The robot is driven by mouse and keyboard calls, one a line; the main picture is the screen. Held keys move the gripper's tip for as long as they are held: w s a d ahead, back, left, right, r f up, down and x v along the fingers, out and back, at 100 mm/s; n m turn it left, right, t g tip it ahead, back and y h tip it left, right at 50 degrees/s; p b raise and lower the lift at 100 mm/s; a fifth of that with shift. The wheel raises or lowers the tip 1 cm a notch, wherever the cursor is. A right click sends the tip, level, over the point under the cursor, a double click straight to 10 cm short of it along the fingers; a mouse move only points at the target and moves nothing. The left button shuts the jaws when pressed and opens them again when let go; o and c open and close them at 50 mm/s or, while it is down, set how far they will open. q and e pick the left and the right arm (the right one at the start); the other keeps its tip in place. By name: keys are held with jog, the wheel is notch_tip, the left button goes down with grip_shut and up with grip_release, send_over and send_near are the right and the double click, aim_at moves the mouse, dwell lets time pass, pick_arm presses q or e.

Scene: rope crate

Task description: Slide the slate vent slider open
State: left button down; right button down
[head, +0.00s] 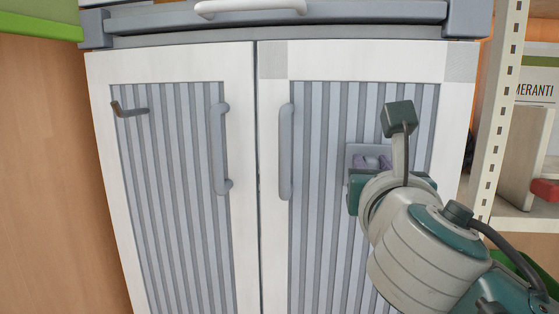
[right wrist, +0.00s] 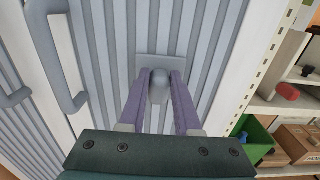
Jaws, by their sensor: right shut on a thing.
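The slate vent slider (head: 356,151) is a small grey plate with a knob on the ribbed panel of the right cabinet door. It also shows in the right wrist view (right wrist: 158,87), where its rounded grey knob stands out between my fingers. My right gripper (head: 373,162) reaches the door from the lower right. In the right wrist view its two purple fingers (right wrist: 160,78) lie on either side of the knob and are shut on it. My gripper and wrist hide part of the plate and the panel below it. My left gripper is not in view.
The white cabinet has two ribbed doors with grey bar handles (head: 286,152) (head: 220,150). A brown-tipped hook (head: 130,111) sticks out from the left door. A white drawer handle (head: 250,7) is above. A shelf post (head: 497,110) and stocked shelves stand close on the right.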

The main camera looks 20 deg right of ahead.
jog(key=s+d+p, duration=0.2)
jog(key=d, duration=0.1)
jog(key=s+d+p, duration=0.1)
jog(key=shift+d+r+p, duration=0.15)
jog(key=shift+d+p, duration=0.25)
jog(key=shift+s+d, duration=0.2)
jog(key=shift+d, duration=0.1)
jog(key=c, duration=1.1)
grip_release()
jog(key=o, duration=0.5)
jog(key=shift+d, duration=0.15)
